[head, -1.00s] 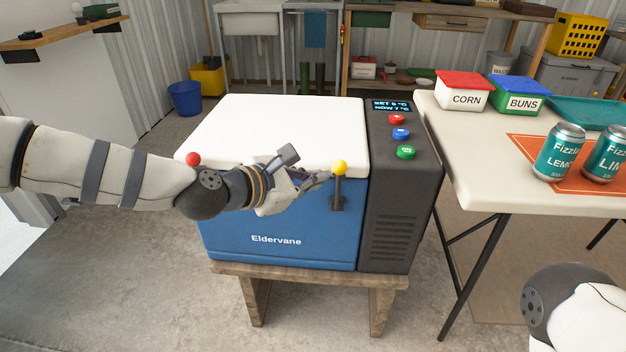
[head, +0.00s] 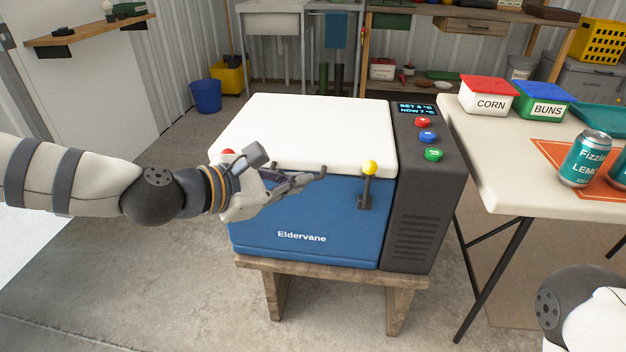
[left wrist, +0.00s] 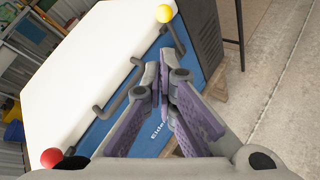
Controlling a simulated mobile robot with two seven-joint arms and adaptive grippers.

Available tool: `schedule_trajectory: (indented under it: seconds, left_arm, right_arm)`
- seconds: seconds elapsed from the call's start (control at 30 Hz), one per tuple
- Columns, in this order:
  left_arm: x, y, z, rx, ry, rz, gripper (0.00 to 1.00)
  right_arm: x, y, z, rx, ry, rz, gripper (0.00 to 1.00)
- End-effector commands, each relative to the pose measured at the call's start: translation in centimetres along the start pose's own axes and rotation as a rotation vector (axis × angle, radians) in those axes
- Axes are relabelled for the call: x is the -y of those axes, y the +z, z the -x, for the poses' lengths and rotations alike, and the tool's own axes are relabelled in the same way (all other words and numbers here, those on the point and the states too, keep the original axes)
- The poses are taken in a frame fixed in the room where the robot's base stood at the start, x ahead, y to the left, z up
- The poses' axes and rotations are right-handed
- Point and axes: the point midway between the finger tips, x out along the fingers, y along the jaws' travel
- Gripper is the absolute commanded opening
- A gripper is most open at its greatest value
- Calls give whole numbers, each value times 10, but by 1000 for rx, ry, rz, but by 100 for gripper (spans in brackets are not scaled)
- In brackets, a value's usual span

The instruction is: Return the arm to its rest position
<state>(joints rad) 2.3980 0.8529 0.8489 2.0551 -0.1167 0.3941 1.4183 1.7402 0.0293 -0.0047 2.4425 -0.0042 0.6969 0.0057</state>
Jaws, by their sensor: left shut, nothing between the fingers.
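My left gripper (head: 318,174) is shut and empty. It is in front of the blue cooler box (head: 320,215), just below the edge of its closed white lid (head: 310,125). In the left wrist view, the shut fingers (left wrist: 163,75) point at the cooler front, near a grey bar handle (left wrist: 120,95). A yellow-knobbed lever (head: 370,168) stands on the cooler front, to the right of the fingertips and apart from them. A red knob (head: 229,154) is at the left, partly hidden by my gripper. My right arm shows only in part at the lower right, its gripper out of view.
The cooler stands on a wooden stand (head: 330,272); its dark panel (head: 432,190) has red, blue and green buttons. Floor at the lower left is clear.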

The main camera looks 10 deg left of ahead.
Motion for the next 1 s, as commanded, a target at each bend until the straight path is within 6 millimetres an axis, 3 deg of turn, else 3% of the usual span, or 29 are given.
schedule_trajectory:
  seconds: [0.13,0.47,0.53,0.57,0.63,0.77,0.8,0.87,0.9,1.0]
  left_arm:
    - [-2,2,12,0,0,1,0]
    - [0,1,13,-1,-3,-1,0]
    - [12,-5,12,-19,-28,-27,0]
    - [24,-10,11,-36,-53,-52,0]
    - [66,-32,11,-95,-144,-154,0]
    - [173,-90,40,-212,-410,-442,0]
    - [204,-108,58,-236,-503,-540,0]
    - [247,-134,91,-257,-650,-691,0]
    - [272,-150,117,-263,-753,-796,0]
    - [318,-183,191,-237,-1017,-1060,0]
  right_arm:
    - [0,0,3,-6,-1,0,46]
    - [0,0,3,-6,-1,0,46]
    - [0,-1,6,-10,-1,0,46]
    - [0,-1,8,-14,-1,0,46]
    - [0,-3,16,-30,-2,-1,46]
    - [1,-8,36,-73,-4,-2,46]
    - [1,-9,43,-87,-5,-3,46]
    - [1,-12,53,-111,-6,-3,46]
    - [1,-14,61,-128,-7,-3,46]
    - [2,-20,79,-173,-9,-4,46]
